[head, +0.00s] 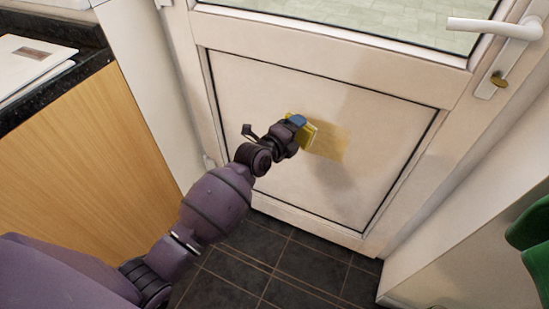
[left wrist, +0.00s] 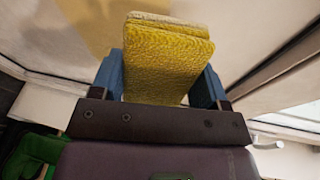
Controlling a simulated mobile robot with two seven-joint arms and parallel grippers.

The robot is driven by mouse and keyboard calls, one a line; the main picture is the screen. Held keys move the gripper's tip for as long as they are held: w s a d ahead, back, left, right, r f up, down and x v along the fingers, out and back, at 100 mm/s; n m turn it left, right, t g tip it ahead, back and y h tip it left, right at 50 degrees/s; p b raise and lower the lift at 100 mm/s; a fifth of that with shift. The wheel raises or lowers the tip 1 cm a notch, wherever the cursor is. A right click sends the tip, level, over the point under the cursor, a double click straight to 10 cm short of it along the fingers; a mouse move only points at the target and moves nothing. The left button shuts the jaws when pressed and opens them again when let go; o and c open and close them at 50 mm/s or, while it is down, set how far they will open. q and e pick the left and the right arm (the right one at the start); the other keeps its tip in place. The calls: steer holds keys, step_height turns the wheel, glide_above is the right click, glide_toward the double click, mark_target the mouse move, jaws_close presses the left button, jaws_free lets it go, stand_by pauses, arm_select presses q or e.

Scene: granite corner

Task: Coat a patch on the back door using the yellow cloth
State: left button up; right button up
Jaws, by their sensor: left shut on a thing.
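The back door (head: 385,107) is white with a glazed upper part and a recessed lower panel. A yellowish coated patch (head: 329,142) shows on the lower panel, just right of my left gripper; it also shows in the left wrist view (left wrist: 85,22). My left gripper (head: 299,125) is shut on the folded yellow cloth (left wrist: 165,65), which sits between its blue fingers (left wrist: 163,85). The cloth (head: 309,137) is at the panel, at the left side of the patch. I cannot tell whether it touches the panel. My right gripper is not in view.
A white lever handle (head: 495,28) sticks out at the door's upper right. A wooden cabinet (head: 90,150) with a dark granite top stands at left. A green object (head: 535,240) is at the right edge. The dark tiled floor (head: 285,262) is clear.

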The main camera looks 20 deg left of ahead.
arm_select(q)
steer(key=s+a+f+n+t+y+b, duration=0.25)
steer(key=a+f+y, duration=0.2)
steer(key=f, duration=0.65)
steer(key=w+a+b, duration=0.1)
steer(key=w+b, duration=0.1)
steer(key=w, duration=0.4)
steer(key=shift+w+f, duration=0.15)
steer(key=shift+f, duration=0.05)
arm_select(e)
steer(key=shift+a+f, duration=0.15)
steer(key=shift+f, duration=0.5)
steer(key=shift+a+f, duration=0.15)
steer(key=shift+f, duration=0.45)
arm_select(q)
steer(key=shift+n+t+h, duration=0.25)
steer(key=shift+w, duration=0.9)
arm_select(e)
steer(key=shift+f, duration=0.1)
arm_select(q)
steer(key=shift+s+d+p, duration=0.15)
steer(key=shift+d+p, duration=0.3)
steer(key=shift+d, duration=1.55)
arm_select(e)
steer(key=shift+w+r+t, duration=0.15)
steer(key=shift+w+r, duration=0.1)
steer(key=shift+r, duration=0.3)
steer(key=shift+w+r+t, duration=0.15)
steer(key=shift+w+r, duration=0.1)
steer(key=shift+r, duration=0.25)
